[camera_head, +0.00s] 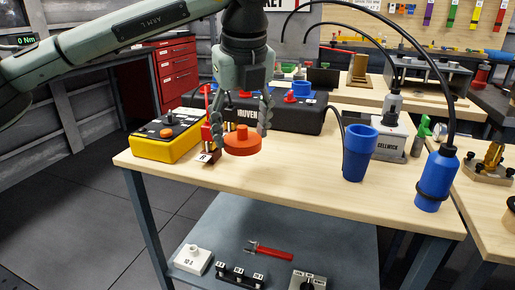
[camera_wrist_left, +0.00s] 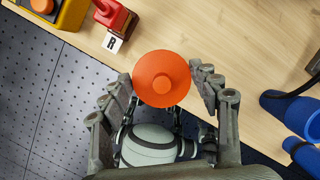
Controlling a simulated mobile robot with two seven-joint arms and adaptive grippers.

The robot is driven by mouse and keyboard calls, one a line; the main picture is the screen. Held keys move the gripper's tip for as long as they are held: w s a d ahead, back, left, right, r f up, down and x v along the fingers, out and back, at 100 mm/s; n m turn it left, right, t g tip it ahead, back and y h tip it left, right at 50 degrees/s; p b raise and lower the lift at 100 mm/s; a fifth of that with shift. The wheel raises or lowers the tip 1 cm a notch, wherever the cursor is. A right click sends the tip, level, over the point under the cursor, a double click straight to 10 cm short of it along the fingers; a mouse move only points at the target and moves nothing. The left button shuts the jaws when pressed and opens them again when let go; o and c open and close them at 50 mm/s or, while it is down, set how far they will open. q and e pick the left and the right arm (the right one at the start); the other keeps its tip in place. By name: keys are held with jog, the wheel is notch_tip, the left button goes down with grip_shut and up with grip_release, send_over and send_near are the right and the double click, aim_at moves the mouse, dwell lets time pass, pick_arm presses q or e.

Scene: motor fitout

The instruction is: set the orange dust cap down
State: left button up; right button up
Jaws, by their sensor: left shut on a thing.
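The orange dust cap (camera_head: 242,141) is a round disc with a small raised knob on top. My left gripper (camera_head: 240,125) points down and is shut on it near the front left edge of the wooden table (camera_head: 300,168). In the left wrist view the dust cap (camera_wrist_left: 161,78) sits between the two fingers of my left gripper (camera_wrist_left: 165,85). Whether the cap touches the table top cannot be told. My right gripper is not in view.
A yellow box (camera_head: 168,140) and a red block tagged R (camera_head: 212,135) stand left of the cap. A black case (camera_head: 290,115) is behind. A blue cup (camera_head: 357,152) and blue bottle (camera_head: 434,182) stand right. Bare wood lies between cap and cup.

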aim_at(256, 134)
pick_arm(q)
jog(key=w+d+f, duration=0.2)
jog(key=shift+d, duration=0.35)
notch_tip(256, 134, down, 4)
jog(key=shift+r+p, duration=0.2)
jog(key=shift+p, duration=0.3)
jog(key=shift+f, duration=0.3)
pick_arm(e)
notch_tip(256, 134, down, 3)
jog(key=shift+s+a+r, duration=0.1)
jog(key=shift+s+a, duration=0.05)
pick_arm(q)
jog(key=shift+f, duration=0.1)
jog(key=o, duration=0.9)
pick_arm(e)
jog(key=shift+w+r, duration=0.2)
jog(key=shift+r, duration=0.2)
